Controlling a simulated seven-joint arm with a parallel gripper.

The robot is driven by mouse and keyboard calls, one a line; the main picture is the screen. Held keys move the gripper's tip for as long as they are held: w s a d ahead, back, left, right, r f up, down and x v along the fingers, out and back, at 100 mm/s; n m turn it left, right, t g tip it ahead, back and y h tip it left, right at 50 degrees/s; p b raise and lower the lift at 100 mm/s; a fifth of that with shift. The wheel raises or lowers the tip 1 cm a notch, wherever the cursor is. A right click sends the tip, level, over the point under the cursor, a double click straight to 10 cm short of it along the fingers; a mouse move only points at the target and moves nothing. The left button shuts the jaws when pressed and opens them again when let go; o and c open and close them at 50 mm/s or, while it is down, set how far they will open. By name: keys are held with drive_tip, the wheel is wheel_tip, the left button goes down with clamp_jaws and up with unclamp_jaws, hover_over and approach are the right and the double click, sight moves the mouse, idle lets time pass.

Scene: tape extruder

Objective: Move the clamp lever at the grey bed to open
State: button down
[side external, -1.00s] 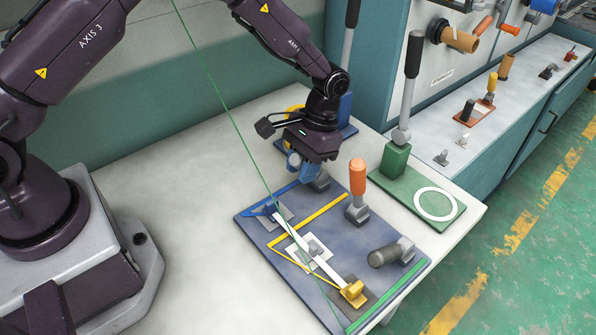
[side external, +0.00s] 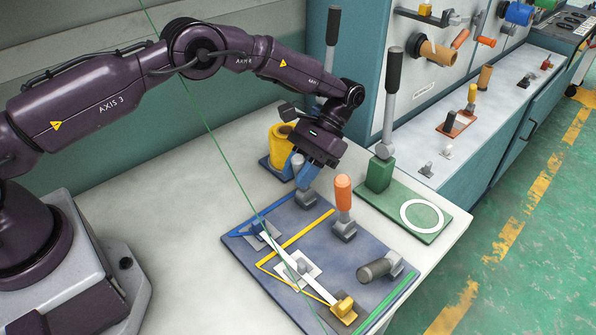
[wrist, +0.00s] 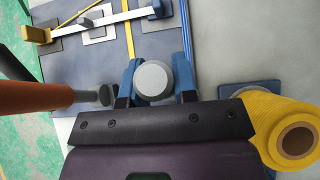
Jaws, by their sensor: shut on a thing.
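The grey bed (side external: 290,262) is a blue-grey plate on the white table. Several levers stand on it. My gripper (side external: 302,168) is at its back corner, with blue fingers pointing down. In the wrist view, my gripper (wrist: 155,84) has one finger on each side of a round grey knob (wrist: 153,80), the end of a grey lever, and is shut on it. The lever's base (side external: 305,198) shows just below the fingers. Most of its handle is hidden by the fingers, so its exact tilt is hard to tell. The frames do not label which lever is the clamp.
An orange-handled lever (side external: 343,193) stands upright close to the gripper. A dark grey lever (side external: 375,269) lies low at the bed's right. A yellow spool (side external: 281,145) stands behind the gripper. A green block with a black-handled lever (side external: 380,172) is to the right. A white bar (side external: 285,255) crosses the bed.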

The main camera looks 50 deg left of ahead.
drive_tip(key=c, duration=0.9)
unclamp_jaws()
drive_tip(key=shift+w+r, duration=0.25)
drive_tip(key=shift+w, duration=0.1)
drive_tip(key=shift+v, duration=0.95)
wheel_tip(320, 180, up, 7)
drive_tip(key=shift+w+r, duration=0.1)
drive_tip(key=shift+r, duration=0.05)
